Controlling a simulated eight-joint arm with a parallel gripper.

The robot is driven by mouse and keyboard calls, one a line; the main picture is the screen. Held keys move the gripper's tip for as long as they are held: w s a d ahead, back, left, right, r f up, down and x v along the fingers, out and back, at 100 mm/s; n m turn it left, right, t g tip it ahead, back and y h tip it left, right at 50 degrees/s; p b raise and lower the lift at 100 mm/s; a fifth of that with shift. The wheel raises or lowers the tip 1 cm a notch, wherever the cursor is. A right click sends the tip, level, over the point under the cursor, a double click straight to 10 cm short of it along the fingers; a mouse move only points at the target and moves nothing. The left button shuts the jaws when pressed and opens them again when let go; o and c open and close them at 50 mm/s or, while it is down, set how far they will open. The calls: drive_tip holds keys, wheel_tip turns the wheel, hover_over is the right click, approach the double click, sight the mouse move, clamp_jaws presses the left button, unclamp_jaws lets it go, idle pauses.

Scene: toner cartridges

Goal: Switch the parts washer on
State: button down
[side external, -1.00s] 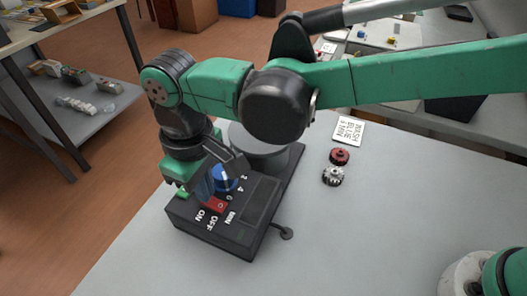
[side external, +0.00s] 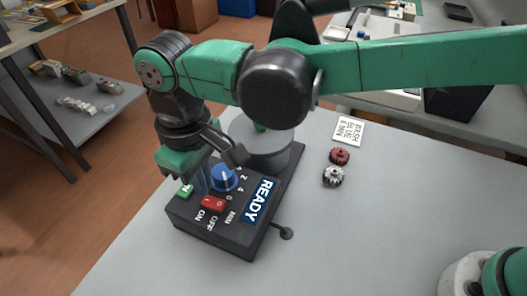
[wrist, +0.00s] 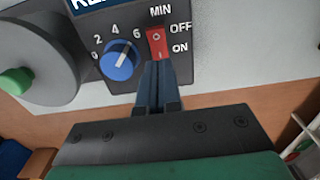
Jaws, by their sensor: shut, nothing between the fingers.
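The parts washer is a black control box (side external: 225,235) with a grey round tub (side external: 268,150) behind it. Its display (side external: 258,205) is lit and reads READY. It has a blue dial (side external: 224,178), a red rocker switch (side external: 213,203) marked ON and OFF, and a green button (side external: 185,191). In the wrist view the red switch (wrist: 156,43) is just beyond my fingertips, and the blue dial (wrist: 121,59) points up and right. My gripper (wrist: 157,66) is shut and empty; contact with the switch cannot be told. The green button is hidden in the wrist view.
A white card (side external: 348,131) mentioning wash, blue and 4 min lies right of the washer, near a red gear (side external: 339,156) and a silver gear (side external: 333,176). A small dark knob on a stem (side external: 286,233) juts from the box. The grey tabletop (side external: 370,230) is clear toward the front.

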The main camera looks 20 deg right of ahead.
sight(210, 198)
drive_tip(key=shift+r, duration=2.3)
drive_tip(key=shift+w+d, duration=0.1)
drive_tip(key=shift+d, duration=0.05)
drive_tip(key=w+d+r+m+t+y, duration=0.1)
drive_tip(key=d+r+m+t, duration=0.15)
drive_tip(key=d, duration=0.85)
drive_tip(key=w+d+r+m+t, duration=0.15)
drive_tip(key=d+m, duration=0.25)
drive_tip(key=d, duration=0.7)
drive_tip(key=s+d+f+m+t+h, duration=0.1)
drive_tip(key=s+d+f+m+t, duration=0.1)
drive_tip(key=d, duration=0.7)
drive_tip(key=s+f+t, duration=0.1)
drive_tip(key=s+f, duration=0.1)
drive_tip(key=s, duration=0.1)
drive_tip(key=shift+d+f, duration=0.2)
